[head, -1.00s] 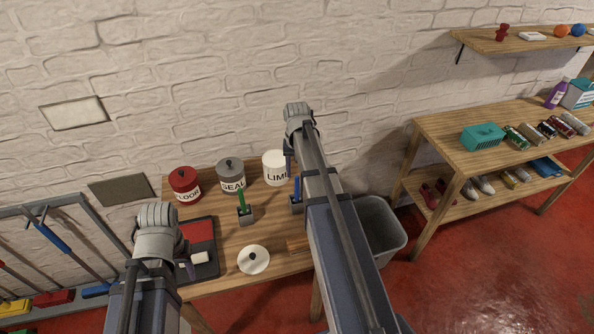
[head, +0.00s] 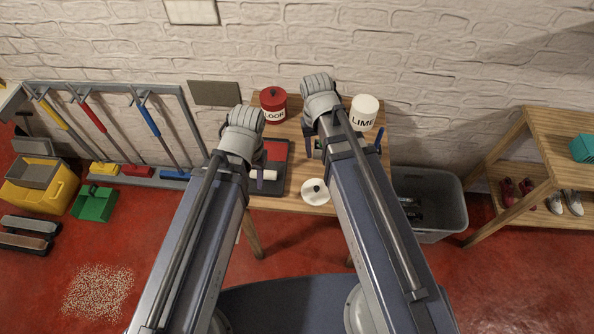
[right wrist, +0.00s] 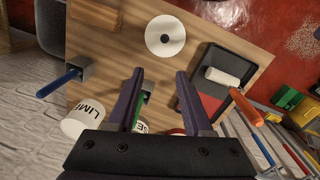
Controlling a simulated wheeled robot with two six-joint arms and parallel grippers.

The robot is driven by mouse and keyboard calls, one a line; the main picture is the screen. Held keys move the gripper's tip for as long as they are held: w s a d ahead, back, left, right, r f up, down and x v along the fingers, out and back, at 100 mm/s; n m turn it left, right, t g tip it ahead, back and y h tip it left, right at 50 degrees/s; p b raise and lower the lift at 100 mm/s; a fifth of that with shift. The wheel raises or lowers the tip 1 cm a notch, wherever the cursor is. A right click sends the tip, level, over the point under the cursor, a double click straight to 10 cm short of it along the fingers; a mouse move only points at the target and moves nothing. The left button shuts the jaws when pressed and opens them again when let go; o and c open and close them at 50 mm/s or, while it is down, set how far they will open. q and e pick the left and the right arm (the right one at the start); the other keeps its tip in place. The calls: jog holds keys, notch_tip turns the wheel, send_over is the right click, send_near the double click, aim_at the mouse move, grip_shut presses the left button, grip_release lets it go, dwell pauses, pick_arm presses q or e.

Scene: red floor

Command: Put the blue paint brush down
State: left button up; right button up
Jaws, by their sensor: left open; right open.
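The blue paint brush (head: 379,138) stands in a small holder on the table, to the right of my right arm; its blue handle (right wrist: 58,85) also shows in the right wrist view. My right gripper (right wrist: 160,80) is open, above the table. A green brush (right wrist: 122,120) shows between its fingers in the right wrist view; I cannot tell if they touch it.
On the table (head: 300,172) are a red can (head: 273,100), a white LIME can (head: 364,112) and a white lid (head: 315,191). A grey bin (head: 430,190) stands right of the table. A tool rack (head: 150,180) is at left; spilled grains (head: 98,292) lie on the floor.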

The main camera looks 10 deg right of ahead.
jog(key=s+a+n, duration=0.3)
jog(key=s+a, duration=0.4)
jog(key=shift+s+a, duration=0.2)
jog(key=shift+s, duration=0.05)
dwell(0.9)
